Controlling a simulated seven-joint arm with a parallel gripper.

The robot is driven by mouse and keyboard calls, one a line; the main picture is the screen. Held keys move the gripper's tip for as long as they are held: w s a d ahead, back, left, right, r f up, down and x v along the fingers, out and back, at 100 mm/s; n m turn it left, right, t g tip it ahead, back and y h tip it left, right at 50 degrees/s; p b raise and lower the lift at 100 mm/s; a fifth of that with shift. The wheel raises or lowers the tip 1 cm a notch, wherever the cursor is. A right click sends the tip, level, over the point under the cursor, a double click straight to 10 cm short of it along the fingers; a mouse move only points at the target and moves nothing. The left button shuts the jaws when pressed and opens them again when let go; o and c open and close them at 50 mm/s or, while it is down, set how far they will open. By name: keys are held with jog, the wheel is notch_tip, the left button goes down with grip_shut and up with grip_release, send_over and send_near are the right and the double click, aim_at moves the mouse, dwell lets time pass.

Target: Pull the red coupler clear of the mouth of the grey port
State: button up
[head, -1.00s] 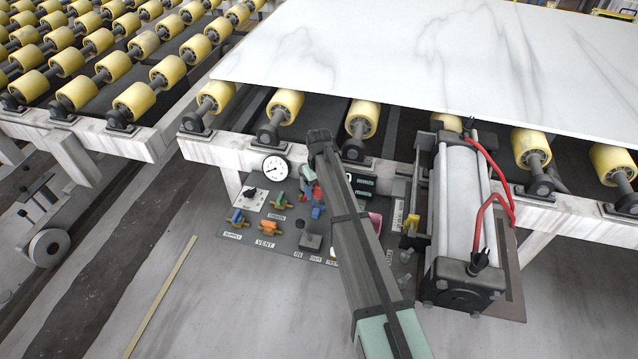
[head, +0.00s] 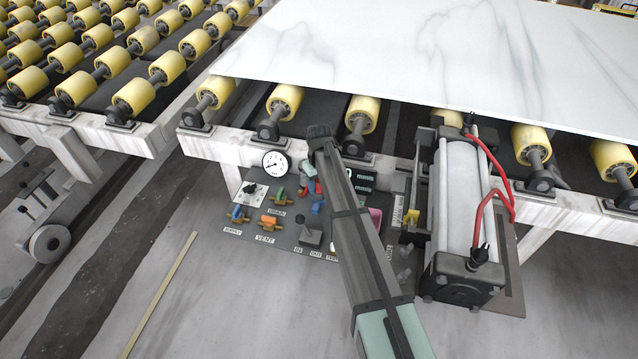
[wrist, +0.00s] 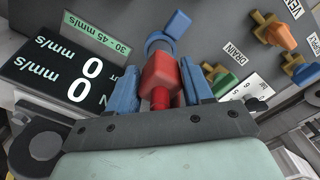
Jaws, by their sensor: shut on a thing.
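The red coupler (wrist: 158,75) lies between the two blue fingers of my gripper (wrist: 160,88) in the wrist view, and the fingers are shut on it. It also shows as a small red patch in the head view (head: 311,187), partly hidden by my arm. A grey-blue ring, apparently the mouth of the grey port (wrist: 157,40), lies just beyond the coupler's far end. I cannot tell whether the coupler's end is inside it or just clear. A blue piece (wrist: 178,24) stands beside the ring.
The panel carries a green drain valve (head: 279,194), orange vent valve (head: 268,222), gauge (head: 275,163) and digital display (wrist: 75,75), close around my gripper. A cylinder with red hoses (head: 465,215) stands to the right. Rollers and a marble slab (head: 430,60) lie behind.

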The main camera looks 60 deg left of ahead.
jog(key=shift+r, duration=0.3)
jog(key=shift+r, duration=1.8)
jog(key=shift+r, duration=0.15)
jog(key=shift+r, duration=2.85)
